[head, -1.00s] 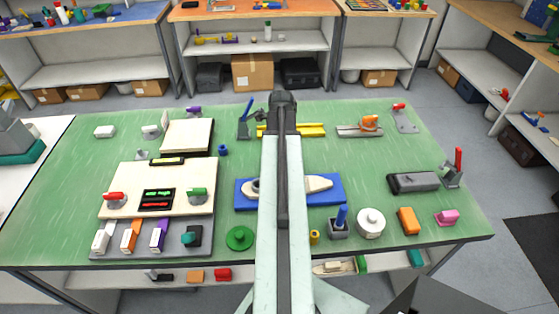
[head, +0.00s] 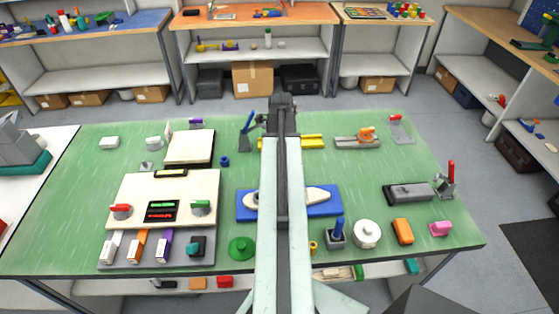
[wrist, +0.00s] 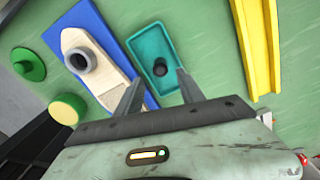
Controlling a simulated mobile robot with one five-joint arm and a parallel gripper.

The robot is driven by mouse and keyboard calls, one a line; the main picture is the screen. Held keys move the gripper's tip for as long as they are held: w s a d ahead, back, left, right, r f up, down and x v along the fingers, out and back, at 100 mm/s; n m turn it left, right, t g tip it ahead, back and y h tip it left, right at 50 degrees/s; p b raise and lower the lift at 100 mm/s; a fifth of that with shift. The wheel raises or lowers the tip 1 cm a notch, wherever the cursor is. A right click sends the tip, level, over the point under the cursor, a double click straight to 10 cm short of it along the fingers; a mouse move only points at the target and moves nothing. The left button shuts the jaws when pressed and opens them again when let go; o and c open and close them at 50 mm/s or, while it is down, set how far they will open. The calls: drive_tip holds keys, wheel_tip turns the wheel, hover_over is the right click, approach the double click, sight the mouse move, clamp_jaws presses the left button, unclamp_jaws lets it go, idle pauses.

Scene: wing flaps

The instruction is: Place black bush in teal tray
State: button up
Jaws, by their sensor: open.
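The teal tray (wrist: 150,42) shows in the wrist view, lying on the green bench top beside the blue block. A small dark round piece, which looks like the black bush (wrist: 160,68), sits inside the tray. My gripper (wrist: 159,77) is open, its two fingers apart near the tray's lower end with nothing seen between the tips. The bush is just beyond the fingertips and looks apart from them. In the head view my arm hides the tray and the bush, and my fingers do not show there.
A blue block (wrist: 95,30) holds a pale wooden piece with a grey ring (wrist: 80,60). A yellow channel (wrist: 257,45) lies right of the tray. Control panels (head: 180,190) occupy the bench's left side.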

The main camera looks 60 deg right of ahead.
wheel_tip(320, 180, up, 7)
drive_tip(key=p, duration=0.4)
drive_tip(key=shift+f+p, duration=0.2)
drive_tip(key=shift+p, duration=0.15)
drive_tip(key=w+a+n, duration=0.8)
drive_tip(key=w+a, duration=0.1)
drive_tip(key=a, duration=0.4)
drive_tip(key=w+a+n, duration=0.9)
drive_tip(key=w+a, duration=0.1)
drive_tip(key=a, duration=0.2)
drive_tip(key=w+a+n, duration=0.2)
drive_tip(key=a+n, duration=1.3)
drive_tip(key=a, duration=1.1)
drive_tip(key=shift+w, duration=0.3)
drive_tip(key=shift+f, duration=0.1)
